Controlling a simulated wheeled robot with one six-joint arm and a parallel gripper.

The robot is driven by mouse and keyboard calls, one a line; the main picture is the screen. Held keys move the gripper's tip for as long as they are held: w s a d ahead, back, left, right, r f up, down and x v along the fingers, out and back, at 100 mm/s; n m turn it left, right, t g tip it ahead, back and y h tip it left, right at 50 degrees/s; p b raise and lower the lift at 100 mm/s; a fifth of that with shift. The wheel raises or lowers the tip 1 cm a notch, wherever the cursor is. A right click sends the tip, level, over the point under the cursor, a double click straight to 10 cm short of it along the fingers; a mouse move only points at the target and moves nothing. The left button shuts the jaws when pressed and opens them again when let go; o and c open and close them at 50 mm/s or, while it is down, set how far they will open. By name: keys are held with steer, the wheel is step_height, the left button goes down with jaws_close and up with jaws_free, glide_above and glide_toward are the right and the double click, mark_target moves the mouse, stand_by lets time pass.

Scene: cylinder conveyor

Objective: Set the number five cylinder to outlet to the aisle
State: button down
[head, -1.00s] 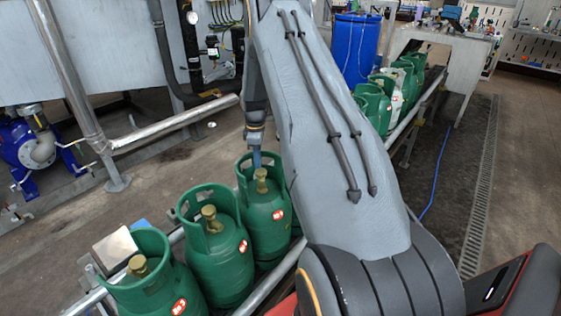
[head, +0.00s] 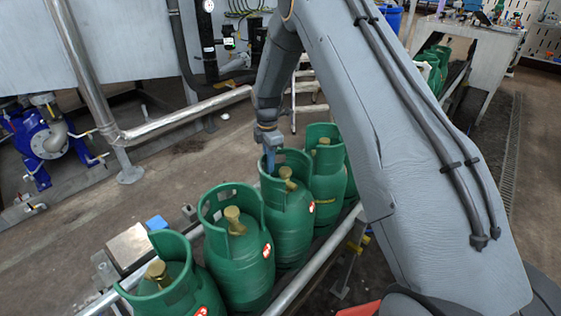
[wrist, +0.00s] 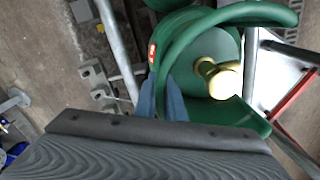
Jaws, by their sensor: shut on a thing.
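Several green gas cylinders with brass valves stand upright in a row on a railed conveyor (head: 300,278). My gripper (head: 269,160) points down at the collar of the third cylinder (head: 288,222) from the front. In the wrist view my gripper (wrist: 161,92) has its blue fingers closed on the rim of a green collar (wrist: 178,55). The nearest cylinder (head: 170,292) and the second cylinder (head: 240,262) stand in front of the held one. Another cylinder (head: 328,185) stands close behind it. The red label numbers are too small to read.
A small pale box (head: 130,246) sits beside the conveyor at left. Steel pipes (head: 185,118) and a blue pump (head: 50,140) are beyond it. More cylinders (head: 432,68) stand at the far right. My arm hides the conveyor's middle.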

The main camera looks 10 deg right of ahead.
steer(key=shift+w+a+r, duration=0.15)
steer(key=shift+a+r, duration=0.05)
steer(key=c, duration=1.8)
jaws_free()
steer(key=shift+c, duration=0.2)
steer(key=shift+d+f, duration=0.1)
step_height(320, 180, up, 8)
steer(key=shift+f+b, duration=0.1)
steer(key=shift+b, duration=0.7)
